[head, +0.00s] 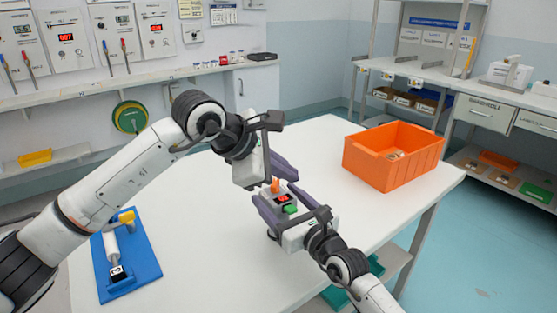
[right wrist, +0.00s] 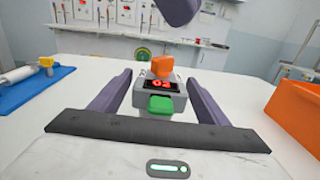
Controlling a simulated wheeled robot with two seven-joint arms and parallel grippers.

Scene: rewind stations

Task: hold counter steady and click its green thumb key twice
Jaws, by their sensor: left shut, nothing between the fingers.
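The counter (head: 284,201) is a small grey box with a red-lit display, an orange knob on its far side and a green thumb key (right wrist: 160,104) on its near side. The display digits are too small to read surely. My left gripper (head: 286,168) is shut and empty, just beyond and above the counter. Its purple tip (right wrist: 178,10) shows at the top of the right wrist view, apart from the key.
The counter is over a white table (head: 330,150). An orange bin (head: 385,165) with small items stands at the back right. A blue board (head: 142,262) with a white roller and yellow handle lies at the left. Wall panels and shelves stand behind.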

